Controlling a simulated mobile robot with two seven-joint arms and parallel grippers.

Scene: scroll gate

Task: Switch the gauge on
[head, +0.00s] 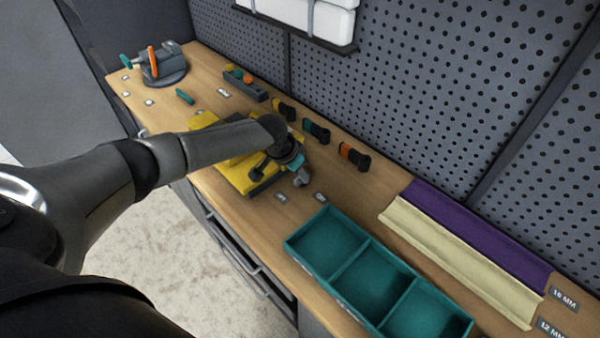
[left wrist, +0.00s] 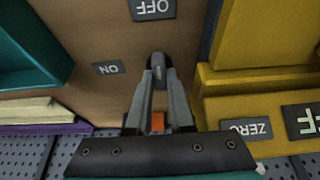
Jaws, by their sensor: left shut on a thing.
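The yellow gauge body (head: 233,172) sits on the bench, partly hidden by my left arm; its yellow blocks (left wrist: 262,90) are at the right of the left wrist view. A ZERO label (left wrist: 246,129) is on it. My left gripper (head: 299,179) is at its right side, fingers pointing down. In the left wrist view my fingers (left wrist: 159,75) are closed on a small dark rounded knob (left wrist: 158,60). An OFF label (left wrist: 152,9) and an ON label (left wrist: 108,68) lie on the wood near the knob. My right gripper is not in view.
A teal three-compartment tray (head: 318,275) stands to the right, with cream (head: 455,262) and purple (head: 480,235) strips behind it. Orange (head: 354,156) and teal (head: 316,131) tipped pieces line the pegboard side. A grey fixture (head: 163,68) stands at the far left end.

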